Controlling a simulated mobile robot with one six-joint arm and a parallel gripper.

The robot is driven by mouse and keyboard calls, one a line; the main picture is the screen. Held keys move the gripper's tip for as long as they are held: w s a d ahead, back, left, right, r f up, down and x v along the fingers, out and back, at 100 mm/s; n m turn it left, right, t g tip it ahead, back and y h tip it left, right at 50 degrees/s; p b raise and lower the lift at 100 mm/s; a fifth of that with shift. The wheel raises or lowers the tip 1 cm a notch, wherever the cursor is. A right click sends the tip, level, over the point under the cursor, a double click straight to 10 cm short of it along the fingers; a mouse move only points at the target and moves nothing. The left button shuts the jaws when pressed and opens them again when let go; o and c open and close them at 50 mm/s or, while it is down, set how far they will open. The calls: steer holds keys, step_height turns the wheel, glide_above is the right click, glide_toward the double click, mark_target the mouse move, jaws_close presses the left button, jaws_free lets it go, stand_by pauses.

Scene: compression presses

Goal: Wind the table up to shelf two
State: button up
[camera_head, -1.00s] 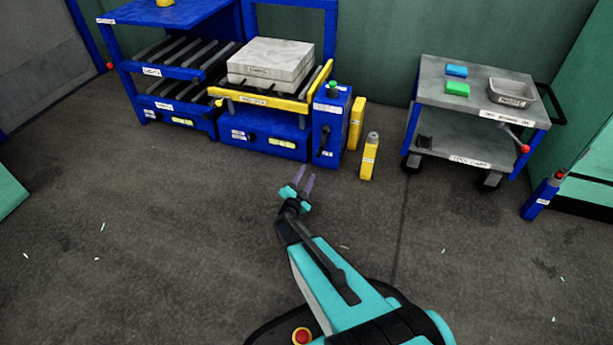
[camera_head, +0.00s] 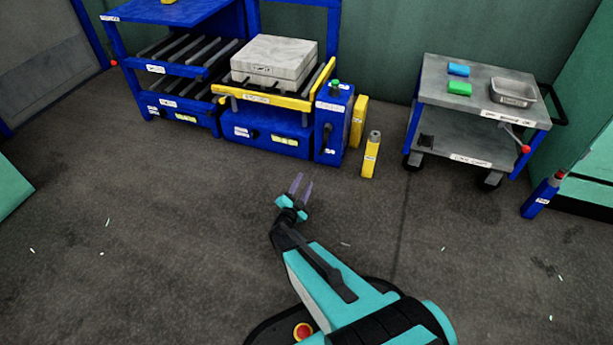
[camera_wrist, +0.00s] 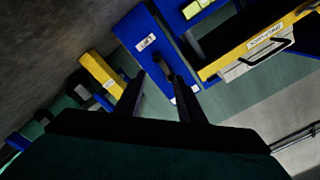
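The table (camera_head: 262,99) is a yellow-edged roller top on a blue base (camera_head: 266,135), and it bears a pale grey slab block. Its top is near the height of the rack's lower roller level. A blue post (camera_head: 334,115) with a green button on top stands at its right end, with a dark crank-like handle (camera_head: 326,137) on its front. In the wrist view the blue post (camera_wrist: 160,50) and a dark knob (camera_wrist: 172,78) lie beyond the fingers. My gripper (camera_head: 301,184) is open and empty, above the floor in front of the post, apart from it.
A blue rack (camera_head: 160,70) with roller shelves stands left of the table. A yellow bottle-like post (camera_head: 371,155) and a yellow block (camera_head: 358,120) stand to the right. A grey cart (camera_head: 440,130) holds a tray and blue and green blocks.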

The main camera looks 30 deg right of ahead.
steer(key=p+v, duration=0.2)
steer(key=v, duration=0.6)
